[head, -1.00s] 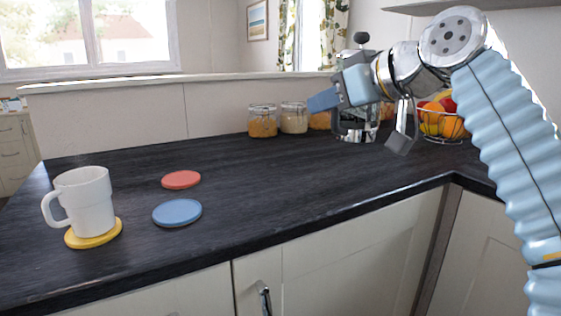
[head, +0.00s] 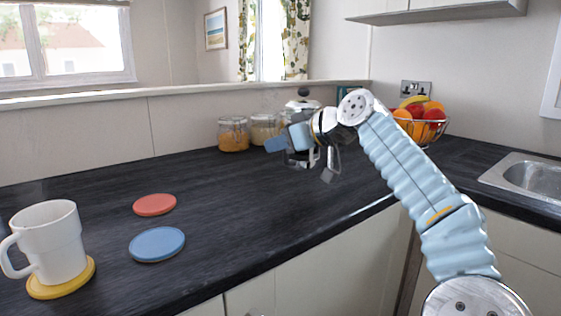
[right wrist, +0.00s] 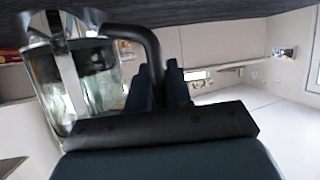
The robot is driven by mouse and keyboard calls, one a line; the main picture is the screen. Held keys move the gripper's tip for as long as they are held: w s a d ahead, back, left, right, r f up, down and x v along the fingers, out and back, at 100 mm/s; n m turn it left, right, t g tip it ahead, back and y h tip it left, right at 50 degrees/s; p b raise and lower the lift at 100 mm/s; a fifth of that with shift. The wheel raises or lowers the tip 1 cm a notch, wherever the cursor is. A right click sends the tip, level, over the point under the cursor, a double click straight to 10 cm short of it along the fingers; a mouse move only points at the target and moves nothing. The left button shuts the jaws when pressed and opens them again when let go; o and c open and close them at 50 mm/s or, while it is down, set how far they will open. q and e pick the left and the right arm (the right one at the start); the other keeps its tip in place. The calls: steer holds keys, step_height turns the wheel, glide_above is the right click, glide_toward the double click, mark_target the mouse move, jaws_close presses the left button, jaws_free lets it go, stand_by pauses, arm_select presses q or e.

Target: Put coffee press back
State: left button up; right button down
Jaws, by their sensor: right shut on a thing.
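The coffee press is glass and chrome with a dark lid knob (head: 303,93). It stands upright at the back of the counter, mostly hidden behind my right gripper (head: 296,139) in the head view. In the right wrist view its glass body (right wrist: 98,82) and black handle (right wrist: 150,42) show close up. My right gripper's fingers (right wrist: 161,88) are shut on the handle. I cannot tell whether the press's base touches the counter. My left gripper is not in view.
Glass jars (head: 233,135) stand left of the press. A fruit basket (head: 422,130) is to its right, near a sink (head: 525,180). A white mug (head: 52,245) stands on a yellow coaster (head: 62,288). Red (head: 154,204) and blue (head: 157,244) coasters lie empty. The middle counter is clear.

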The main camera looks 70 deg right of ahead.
steer(key=f, duration=0.1)
steer(key=d+f, duration=0.1)
steer(key=f, duration=0.1)
steer(key=shift+w+d+f, duration=0.2)
steer(key=shift+d+f, duration=0.05)
steer(key=shift+f, duration=0.55)
steer(key=c, duration=1.1)
jaws_free()
steer(key=shift+f, duration=0.15)
steer(key=shift+o, duration=0.2)
steer(key=shift+a, duration=0.1)
steer(key=v, duration=1.2)
